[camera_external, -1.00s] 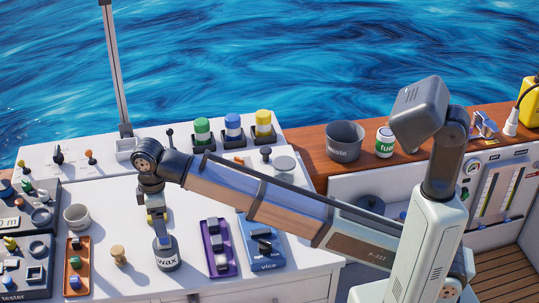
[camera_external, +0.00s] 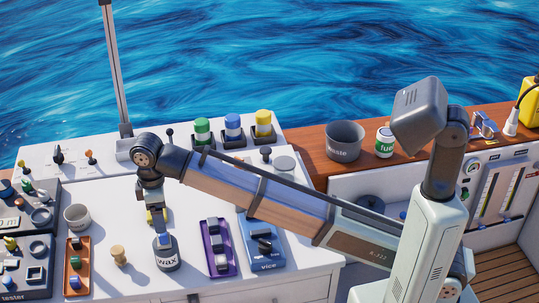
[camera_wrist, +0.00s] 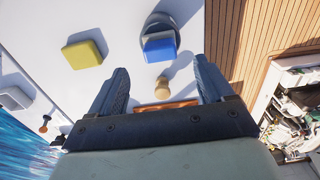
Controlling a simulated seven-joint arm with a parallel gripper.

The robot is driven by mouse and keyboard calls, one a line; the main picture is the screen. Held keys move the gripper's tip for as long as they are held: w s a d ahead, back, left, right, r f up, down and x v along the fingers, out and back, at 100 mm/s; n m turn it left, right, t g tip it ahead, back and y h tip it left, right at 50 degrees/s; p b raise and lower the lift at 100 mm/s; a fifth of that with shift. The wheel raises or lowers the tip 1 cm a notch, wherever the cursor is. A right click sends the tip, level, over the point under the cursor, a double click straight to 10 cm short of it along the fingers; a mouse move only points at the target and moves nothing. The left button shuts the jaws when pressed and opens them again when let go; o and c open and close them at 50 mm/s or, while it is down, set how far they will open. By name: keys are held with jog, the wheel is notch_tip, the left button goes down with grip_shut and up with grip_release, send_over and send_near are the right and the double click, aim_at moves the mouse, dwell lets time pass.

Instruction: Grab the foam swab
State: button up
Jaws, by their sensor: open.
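My gripper (camera_wrist: 160,68) is open and empty above the white worktop. In the external view its fingers (camera_external: 150,203) are partly hidden. A yellow block (camera_wrist: 85,54) lies on the worktop, left of the fingers in the wrist view. I cannot tell for certain which of these is the foam swab.
An orange tray (camera_external: 68,270) with small blocks lies left of the peg. A grey cup (camera_external: 77,217) stands behind it. A purple tray (camera_external: 205,262) and a blue vice (camera_external: 277,257) lie right of the wax tin. The worktop around the peg is clear.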

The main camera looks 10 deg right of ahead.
jog(key=shift+c, duration=0.3)
jog(key=shift+c, duration=0.5)
jog(key=shift+s+f, duration=0.1)
jog(key=shift+s, duration=0.05)
jog(key=a+f, duration=0.2)
jog(key=a, duration=0.5)
jog(key=m, duration=0.1)
send_over(117, 250)
notch_tip(117, 250, down, 14)
jog(key=shift+f, duration=0.1)
jog(key=shift+c, duration=0.2)
jog(key=c, duration=1.1)
